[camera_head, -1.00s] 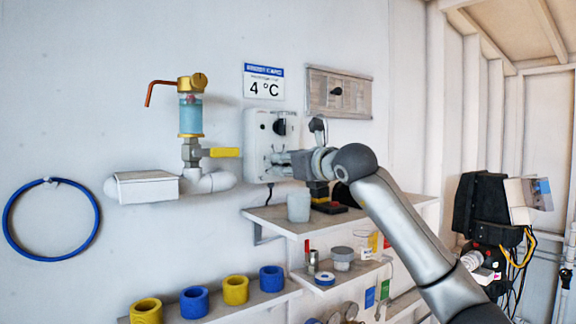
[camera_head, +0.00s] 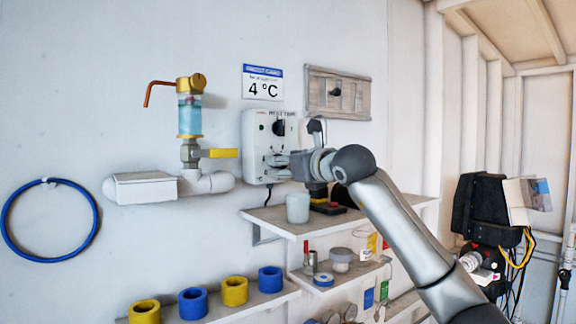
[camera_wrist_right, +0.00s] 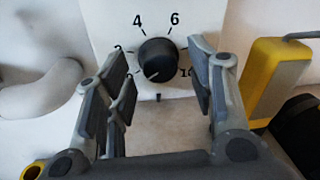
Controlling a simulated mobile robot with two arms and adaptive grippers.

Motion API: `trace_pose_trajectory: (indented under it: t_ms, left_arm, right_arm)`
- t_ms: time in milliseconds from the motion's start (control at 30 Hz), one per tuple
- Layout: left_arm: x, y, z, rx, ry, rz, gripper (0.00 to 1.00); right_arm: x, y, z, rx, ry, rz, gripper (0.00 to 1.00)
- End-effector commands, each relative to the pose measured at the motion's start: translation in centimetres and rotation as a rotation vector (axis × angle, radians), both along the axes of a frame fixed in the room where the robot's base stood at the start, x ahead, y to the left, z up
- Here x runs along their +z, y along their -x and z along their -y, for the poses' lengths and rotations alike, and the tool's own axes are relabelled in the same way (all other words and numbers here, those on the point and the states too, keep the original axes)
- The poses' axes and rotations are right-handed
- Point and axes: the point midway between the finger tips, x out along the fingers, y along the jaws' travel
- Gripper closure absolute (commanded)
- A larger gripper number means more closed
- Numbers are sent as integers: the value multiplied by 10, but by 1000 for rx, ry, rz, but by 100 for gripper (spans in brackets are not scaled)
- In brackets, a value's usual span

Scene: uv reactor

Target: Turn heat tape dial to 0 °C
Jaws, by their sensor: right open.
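The heat tape dial (camera_head: 279,127) is a round black knob on the white wall box (camera_head: 255,132). In the right wrist view the dial (camera_wrist_right: 158,60) shows close up with a ring of numbers. I read 4 and 6 above it; the lower-left and right numbers are partly hidden by my fingers. A pale mark on the knob points down and slightly left, near the low end of the scale.
A sign (camera_head: 263,83) above the box reads 4 °C. A white pipe with a yellow-handled valve (camera_head: 222,153) is left of the box. Below, a shelf (camera_head: 280,222) carries a white cup (camera_head: 298,208) and a black-and-red item, close under my right arm.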

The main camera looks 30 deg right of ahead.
Motion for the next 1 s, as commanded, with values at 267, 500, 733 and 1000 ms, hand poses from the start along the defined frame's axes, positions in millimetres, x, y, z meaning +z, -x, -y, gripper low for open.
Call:
trace_pose_trajectory:
  t_ms: [267,500,733,1000]
  left_arm:
    - [0,1,0,0,0,-1,60]
    - [0,0,0,0,0,-1,60]
    - [0,0,0,0,0,0,60]
    - [0,0,1,0,1,0,60]
  right_arm:
    - [2,20,2,0,0,2,50]
    - [3,64,4,-1,3,1,50]
    - [5,102,6,-2,2,0,50]
    - [5,119,6,0,0,-2,50]
